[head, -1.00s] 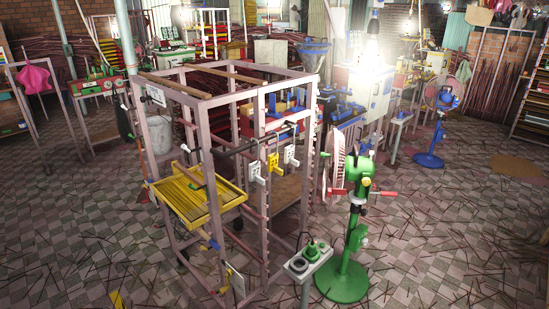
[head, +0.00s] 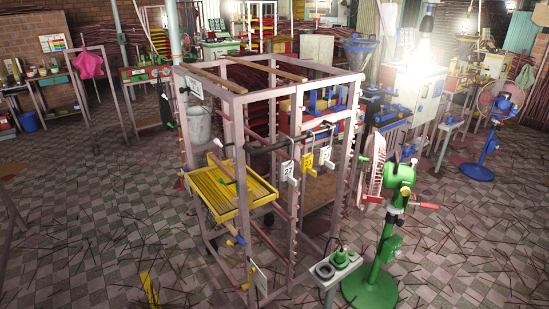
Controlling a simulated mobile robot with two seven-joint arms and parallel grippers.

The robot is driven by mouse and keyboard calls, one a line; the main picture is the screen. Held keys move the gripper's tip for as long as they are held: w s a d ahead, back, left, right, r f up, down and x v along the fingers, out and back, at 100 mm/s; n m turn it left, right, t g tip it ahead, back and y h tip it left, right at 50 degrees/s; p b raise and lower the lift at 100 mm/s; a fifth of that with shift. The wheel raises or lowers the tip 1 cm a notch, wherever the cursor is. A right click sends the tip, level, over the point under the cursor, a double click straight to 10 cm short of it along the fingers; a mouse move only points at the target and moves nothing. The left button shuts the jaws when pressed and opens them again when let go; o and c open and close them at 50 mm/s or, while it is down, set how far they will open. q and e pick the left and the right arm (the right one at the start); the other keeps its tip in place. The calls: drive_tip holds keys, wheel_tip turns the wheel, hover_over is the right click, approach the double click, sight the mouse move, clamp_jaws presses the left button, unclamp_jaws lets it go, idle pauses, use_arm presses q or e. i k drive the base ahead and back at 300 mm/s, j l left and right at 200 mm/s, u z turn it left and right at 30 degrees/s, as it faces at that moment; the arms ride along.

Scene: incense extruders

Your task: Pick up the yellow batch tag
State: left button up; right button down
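The yellow batch tag (head: 308,163) hangs from a dark horizontal bar at the front right side of the pinkish metal rack (head: 240,150). It hangs between two white tags, one to its left (head: 287,171) and one to its right (head: 325,157). The tags look upright and close together, but apart from one another. Neither of my grippers shows in the head view, so I see nothing near the tag that is mine.
A yellow slatted tray (head: 232,212) juts from the rack's left side. Right of the rack stand a green pedestal machine (head: 370,288) and a small stand (head: 330,270) with a green-topped item. Thin sticks litter the tiled floor; the front left is mostly open.

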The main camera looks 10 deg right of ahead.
sight(307, 159)
drive_tip(key=i+l+u, duration=0.1)
drive_tip(key=l+u, duration=0.15)
drive_tip(key=l, duration=0.2)
drive_tip(key=l+u, duration=0.25)
drive_tip(key=l, duration=0.2)
drive_tip(key=l+u, duration=0.3)
drive_tip(key=l, duration=1.6)
